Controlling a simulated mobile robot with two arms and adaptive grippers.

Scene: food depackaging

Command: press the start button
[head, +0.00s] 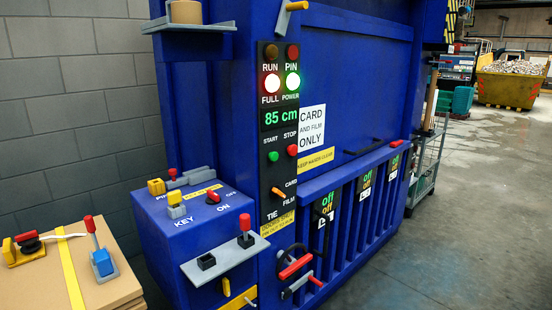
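The start button (273,156) is a small green knob under the word START. It sits on the black control panel (277,180) of a large blue machine (350,75). The red stop button (292,150) is just to its right under STOP. Two lamps glow higher up: one pinkish white above FULL, one green above POWER. A card/film selector (278,192) with an orange handle is below the buttons. Nothing covers the start button. Neither of my grippers shows in the head view.
A blue side box (180,240) carries a red-handled key switch (212,196) and a grey shelf (232,258). Red-ended levers (295,267) stick out below the panel. Cardboard (95,285) with tools lies at the lower left. The floor (450,240) at right is clear.

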